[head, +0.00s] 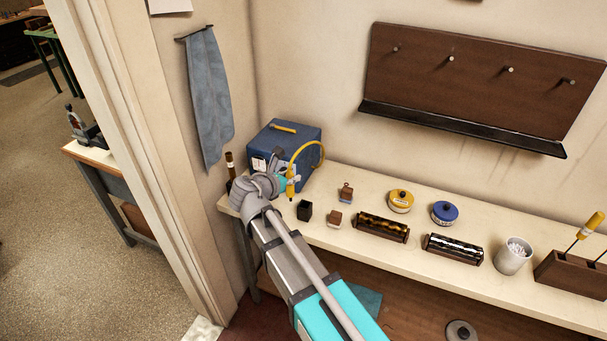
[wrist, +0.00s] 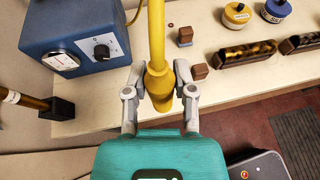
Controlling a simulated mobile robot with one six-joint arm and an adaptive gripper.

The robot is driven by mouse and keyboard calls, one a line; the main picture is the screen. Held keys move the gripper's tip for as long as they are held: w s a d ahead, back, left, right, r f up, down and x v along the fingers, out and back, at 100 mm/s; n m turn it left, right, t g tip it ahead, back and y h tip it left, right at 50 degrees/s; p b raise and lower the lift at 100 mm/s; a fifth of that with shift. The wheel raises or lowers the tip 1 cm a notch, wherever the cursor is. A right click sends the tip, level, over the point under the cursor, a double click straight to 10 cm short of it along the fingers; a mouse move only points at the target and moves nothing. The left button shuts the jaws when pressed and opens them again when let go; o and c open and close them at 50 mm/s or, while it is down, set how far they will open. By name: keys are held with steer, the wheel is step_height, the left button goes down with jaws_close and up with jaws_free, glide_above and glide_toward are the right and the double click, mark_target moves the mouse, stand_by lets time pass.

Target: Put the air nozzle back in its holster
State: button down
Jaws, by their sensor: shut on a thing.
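The yellow air nozzle (head: 291,188) is held upright in my gripper (head: 278,182) above the bench, in front of the blue box. In the wrist view the yellow nozzle (wrist: 158,84) sits between the two grey fingers of my gripper (wrist: 159,84), which are shut on it. Its yellow hose arches back toward the blue box. A small black square cup (head: 304,210), which looks like the holster, stands on the bench just right of and below the nozzle in the head view. In the wrist view I cannot make out this cup; the nozzle and gripper probably cover it.
The blue box (head: 309,160) with dial and gauge stands behind. A brown tube (head: 229,163) in a black base is at left. Small wooden blocks (head: 334,218), a yellow tin (head: 401,200), a blue tin (head: 445,212) and dark racks (head: 381,227) line the bench to the right.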

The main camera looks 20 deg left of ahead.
steer(key=w+d+f+m+h+b, duration=0.1)
steer(key=w+f+b, duration=0.2)
steer(key=w, duration=0.6)
steer(key=shift+d+f+m+g+h, duration=0.3)
steer(key=shift+f+h, duration=0.1)
steer(key=shift+f, duration=0.3)
steer(key=shift+a+f+b, duration=0.1)
steer(key=shift+b, duration=0.25)
steer(key=shift+f+b, duration=2.8)
steer(key=shift+f+b, duration=3)
steer(key=shift+c, duration=1.8)
jaws_free()
